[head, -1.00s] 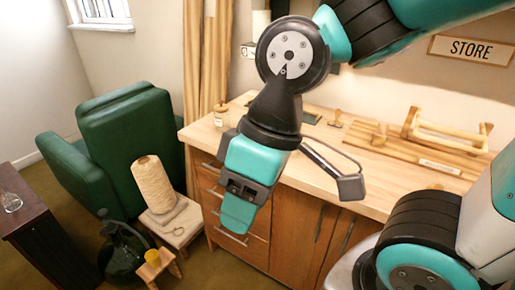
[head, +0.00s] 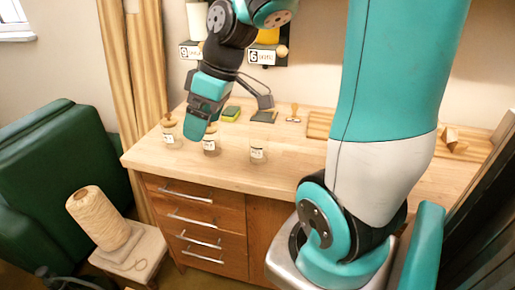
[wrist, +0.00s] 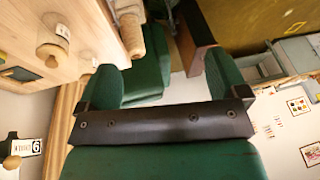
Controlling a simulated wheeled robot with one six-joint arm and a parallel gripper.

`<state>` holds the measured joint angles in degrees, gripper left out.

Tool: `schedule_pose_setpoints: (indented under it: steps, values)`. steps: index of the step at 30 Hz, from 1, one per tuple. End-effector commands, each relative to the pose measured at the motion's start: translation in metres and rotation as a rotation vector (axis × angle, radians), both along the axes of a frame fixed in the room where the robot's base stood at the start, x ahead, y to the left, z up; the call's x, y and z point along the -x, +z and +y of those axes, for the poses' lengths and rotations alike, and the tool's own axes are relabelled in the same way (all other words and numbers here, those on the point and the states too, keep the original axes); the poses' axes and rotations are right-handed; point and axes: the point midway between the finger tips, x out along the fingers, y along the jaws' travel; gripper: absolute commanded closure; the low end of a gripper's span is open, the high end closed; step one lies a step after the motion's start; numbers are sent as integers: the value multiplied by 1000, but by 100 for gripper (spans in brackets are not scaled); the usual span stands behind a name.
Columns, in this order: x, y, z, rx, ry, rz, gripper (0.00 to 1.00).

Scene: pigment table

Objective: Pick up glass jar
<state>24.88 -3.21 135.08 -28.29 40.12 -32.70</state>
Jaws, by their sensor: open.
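Three small labelled glass jars stand on the wooden worktop in the head view. The left jar (head: 173,135) has a cork-coloured stopper. The middle jar (head: 210,146) is partly hidden behind my gripper's left finger. The right jar (head: 258,155) looks clear and stands apart from the others. My gripper (head: 232,118) is open, its two fingers spread wide above the worktop near the jars. I cannot tell whether the left finger touches the middle jar. In the wrist view a labelled jar (wrist: 53,42) with a stopper shows at the upper left, outside the jaws.
The worktop (head: 295,150) is clear right of the jars. A green and yellow sponge (head: 231,114) and a stamp (head: 293,113) lie behind. Numbered shelf holders hang on the wall. A green armchair (head: 50,165) and a stool with a twine cone (head: 98,217) stand left.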

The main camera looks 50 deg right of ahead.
Motion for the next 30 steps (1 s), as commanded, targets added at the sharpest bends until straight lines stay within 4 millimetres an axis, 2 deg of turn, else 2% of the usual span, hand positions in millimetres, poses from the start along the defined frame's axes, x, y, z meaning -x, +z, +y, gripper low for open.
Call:
schedule_pose_setpoints:
  steps: [1,3,6,9,12,17,30]
  values:
    - [-5,-3,-39,11,-46,-16,8]
    - [-5,-7,-87,35,-78,-46,8]
    - [5,-12,-145,67,-114,-75,8]
    - [20,-17,-189,96,-139,-96,8]
    - [33,-20,-215,115,-153,-108,8]
    - [37,-31,-228,124,-159,-113,8]
    - [4,-116,-214,124,-157,-111,8]
